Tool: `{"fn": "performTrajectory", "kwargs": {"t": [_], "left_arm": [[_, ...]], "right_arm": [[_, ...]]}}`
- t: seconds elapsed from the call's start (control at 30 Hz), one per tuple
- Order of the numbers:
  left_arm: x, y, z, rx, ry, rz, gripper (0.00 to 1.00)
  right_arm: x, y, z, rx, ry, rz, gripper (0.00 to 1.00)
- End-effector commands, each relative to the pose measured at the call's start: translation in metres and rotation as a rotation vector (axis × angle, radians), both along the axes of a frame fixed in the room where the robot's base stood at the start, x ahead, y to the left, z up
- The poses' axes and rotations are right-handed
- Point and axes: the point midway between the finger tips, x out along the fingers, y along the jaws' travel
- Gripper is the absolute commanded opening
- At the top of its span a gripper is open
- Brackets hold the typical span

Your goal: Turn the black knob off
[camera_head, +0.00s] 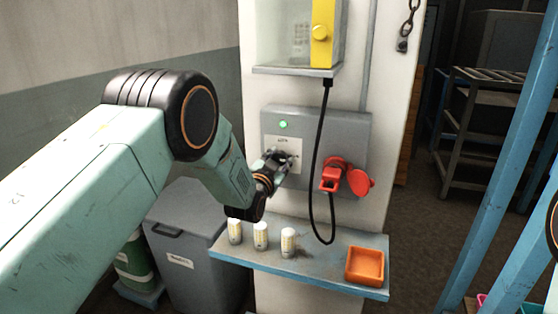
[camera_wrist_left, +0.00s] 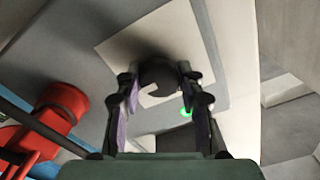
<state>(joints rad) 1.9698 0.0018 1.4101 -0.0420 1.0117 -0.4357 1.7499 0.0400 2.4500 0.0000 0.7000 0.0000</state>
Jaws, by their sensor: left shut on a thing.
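The black knob (camera_wrist_left: 158,76) sits on a white plate (camera_wrist_left: 120,42) on the grey wall box (camera_head: 345,120). My left gripper (camera_head: 277,161) reaches the plate and is shut on the knob, with one finger on each side in the left wrist view (camera_wrist_left: 158,84). In the head view the fingers largely hide the knob, and its exact turn is hard to read. A green light (camera_head: 283,125) glows on the box above the plate; it also shows in the left wrist view (camera_wrist_left: 186,113). My right gripper is out of view.
A red socket with an open lid (camera_head: 358,182) and a hanging black cable (camera_head: 316,130) are right of the knob. Below, a blue-edged shelf (camera_head: 330,277) holds several white cylinders (camera_head: 288,242) and an orange tray (camera_head: 365,280). A grey bin (camera_head: 190,265) stands below left.

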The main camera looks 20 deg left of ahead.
Motion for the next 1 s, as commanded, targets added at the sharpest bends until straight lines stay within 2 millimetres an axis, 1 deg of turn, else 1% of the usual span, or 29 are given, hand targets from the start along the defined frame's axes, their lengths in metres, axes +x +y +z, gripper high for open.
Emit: {"fn": "performTrajectory", "kwargs": {"t": [0.27, 1.0], "left_arm": [[0.0, 0.0, -0.001, -0.123, 0.004, 0.0, 0.07], [0.0, 0.0, -0.002, -0.809, 0.028, 0.0, 0.07]], "right_arm": [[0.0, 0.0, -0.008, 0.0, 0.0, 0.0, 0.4], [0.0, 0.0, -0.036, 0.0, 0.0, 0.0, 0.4]]}}
